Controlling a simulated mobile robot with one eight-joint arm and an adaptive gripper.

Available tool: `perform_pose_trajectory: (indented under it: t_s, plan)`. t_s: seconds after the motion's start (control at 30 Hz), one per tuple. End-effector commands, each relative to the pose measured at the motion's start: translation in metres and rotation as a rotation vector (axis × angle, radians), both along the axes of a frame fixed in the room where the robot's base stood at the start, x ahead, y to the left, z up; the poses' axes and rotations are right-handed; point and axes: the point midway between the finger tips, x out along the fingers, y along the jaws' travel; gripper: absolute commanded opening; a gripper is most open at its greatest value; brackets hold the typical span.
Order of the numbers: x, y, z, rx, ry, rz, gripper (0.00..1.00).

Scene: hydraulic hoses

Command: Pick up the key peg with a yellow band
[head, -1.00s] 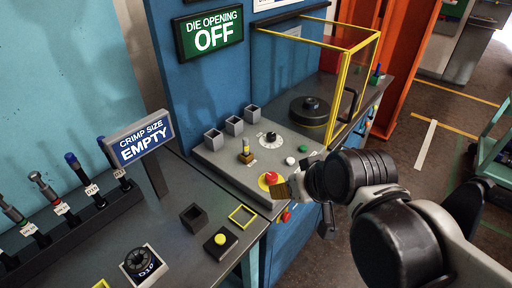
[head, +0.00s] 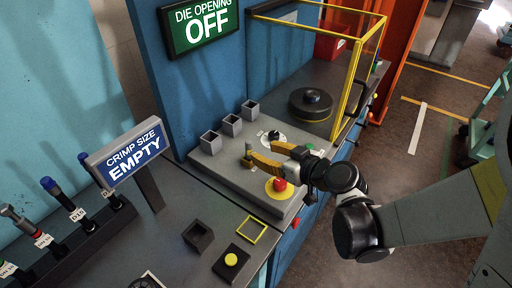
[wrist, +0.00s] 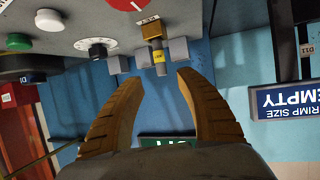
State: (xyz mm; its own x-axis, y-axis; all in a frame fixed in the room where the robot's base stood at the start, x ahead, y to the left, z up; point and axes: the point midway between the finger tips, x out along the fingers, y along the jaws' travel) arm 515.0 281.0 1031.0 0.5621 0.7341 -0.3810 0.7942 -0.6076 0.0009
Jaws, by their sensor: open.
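The key peg with a yellow band (head: 248,152) stands in a brass-coloured socket on the grey control panel (head: 222,172). In the wrist view the peg (wrist: 158,57) shows its grey shaft and yellow band, with the socket (wrist: 148,34) behind it. My gripper (head: 261,153) is open and empty, just to the right of the peg in the head view. In the wrist view its two tan fingers (wrist: 160,78) are spread, and the peg's free end lies in line with the gap between the tips. I cannot tell whether either finger touches it.
A red button (head: 280,184) and a dial (head: 273,137) sit close to my fingers. Several grey square cups (head: 231,125) stand along the panel's back. A yellow-framed guard (head: 352,85) rises behind. A rack of pegs (head: 75,235) stands at the left.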

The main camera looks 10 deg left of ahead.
Motion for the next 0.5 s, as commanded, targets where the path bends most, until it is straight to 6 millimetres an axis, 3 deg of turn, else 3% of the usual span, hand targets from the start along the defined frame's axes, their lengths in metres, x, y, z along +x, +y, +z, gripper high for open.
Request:
perform_pose_trajectory:
  t_s: [0.5]
  plan:
    - [0.036, 0.051, -0.033, -0.001, 0.001, 0.001, 0.43]
